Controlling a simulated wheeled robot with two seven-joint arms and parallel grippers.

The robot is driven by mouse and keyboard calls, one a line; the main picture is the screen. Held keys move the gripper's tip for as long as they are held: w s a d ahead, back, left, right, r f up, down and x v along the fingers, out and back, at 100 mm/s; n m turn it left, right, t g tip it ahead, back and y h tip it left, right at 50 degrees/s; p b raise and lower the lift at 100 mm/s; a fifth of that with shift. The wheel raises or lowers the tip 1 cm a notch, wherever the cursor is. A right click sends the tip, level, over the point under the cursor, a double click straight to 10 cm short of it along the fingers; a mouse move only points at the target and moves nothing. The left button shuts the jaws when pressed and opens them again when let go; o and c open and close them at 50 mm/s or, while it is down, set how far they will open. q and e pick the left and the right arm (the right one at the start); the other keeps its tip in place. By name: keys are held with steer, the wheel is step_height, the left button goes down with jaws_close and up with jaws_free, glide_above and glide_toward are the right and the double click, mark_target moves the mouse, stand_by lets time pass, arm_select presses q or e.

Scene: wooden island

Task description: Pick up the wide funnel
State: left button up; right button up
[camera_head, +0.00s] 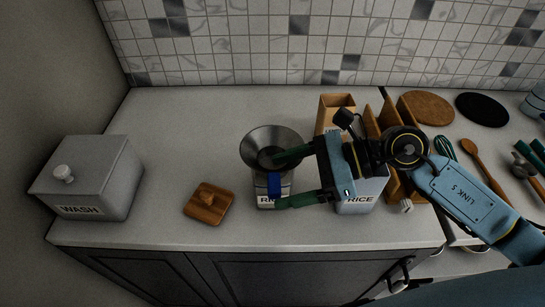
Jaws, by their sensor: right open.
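The wide funnel (260,139) is a grey metal cone. It sits mouth up on top of a pale canister (266,201) with a partly hidden label, near the middle of the counter. My right gripper (274,182) comes in from the right with its two green fingers apart. The upper finger overlaps the funnel's mouth, and the lower finger lies across the canister's front near the label. A small blue piece shows between the fingers. I cannot tell whether the fingers touch the funnel. The funnel's lower part is partly hidden. My left gripper is not in view.
A white WASH box (90,178) stands at the left, and a wooden lid (208,205) lies left of the canister. A RICE canister (358,200) and wooden holders (335,101) crowd the right. Round boards (428,107) and utensils lie farther right. Counter behind the lid is clear.

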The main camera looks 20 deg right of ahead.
steer(key=shift+a+f, duration=0.15)
steer(key=shift+a, duration=0.1)
steer(key=shift+c, duration=0.5)
steer(key=c, duration=1)
